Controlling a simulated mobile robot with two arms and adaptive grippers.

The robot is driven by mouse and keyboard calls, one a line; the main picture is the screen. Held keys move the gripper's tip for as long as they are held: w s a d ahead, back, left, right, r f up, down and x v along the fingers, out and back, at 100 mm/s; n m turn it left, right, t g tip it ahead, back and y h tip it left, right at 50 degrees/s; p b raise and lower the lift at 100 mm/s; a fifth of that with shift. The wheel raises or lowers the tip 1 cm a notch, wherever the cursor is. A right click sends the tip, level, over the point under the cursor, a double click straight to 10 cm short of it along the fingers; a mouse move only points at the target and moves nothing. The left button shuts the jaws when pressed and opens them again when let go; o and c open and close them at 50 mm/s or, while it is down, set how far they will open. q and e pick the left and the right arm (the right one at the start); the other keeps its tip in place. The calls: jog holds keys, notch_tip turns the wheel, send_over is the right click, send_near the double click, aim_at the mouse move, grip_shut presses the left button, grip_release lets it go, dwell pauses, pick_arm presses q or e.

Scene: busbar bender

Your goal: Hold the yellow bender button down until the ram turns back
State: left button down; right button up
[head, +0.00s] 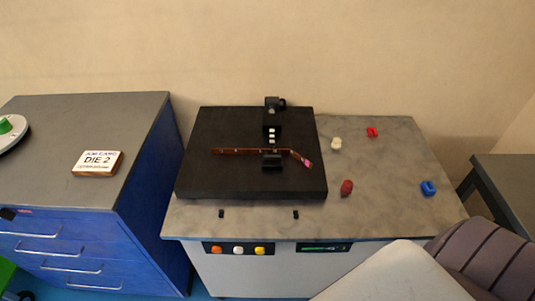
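The yellow button (259,250) is the rightmost of three on the front panel of the bender table, right of a white button (238,251) and an orange button (216,250). The bender (250,185) is a black plate with a ram unit (273,115) at the back and a black block (271,161) in front. A copper busbar (240,151) lies between them, its right end angled toward the front with a pink tip. Neither gripper shows, and nothing visible touches the yellow button.
A small green-lit display (322,248) sits right of the buttons. White (336,144), red (372,132), dark red (347,187) and blue (428,188) pieces lie on the marbled top. A blue cabinet (150,215) at left holds a DIE 2 sign (98,162).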

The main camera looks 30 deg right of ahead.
grip_shut()
dwell(1.1)
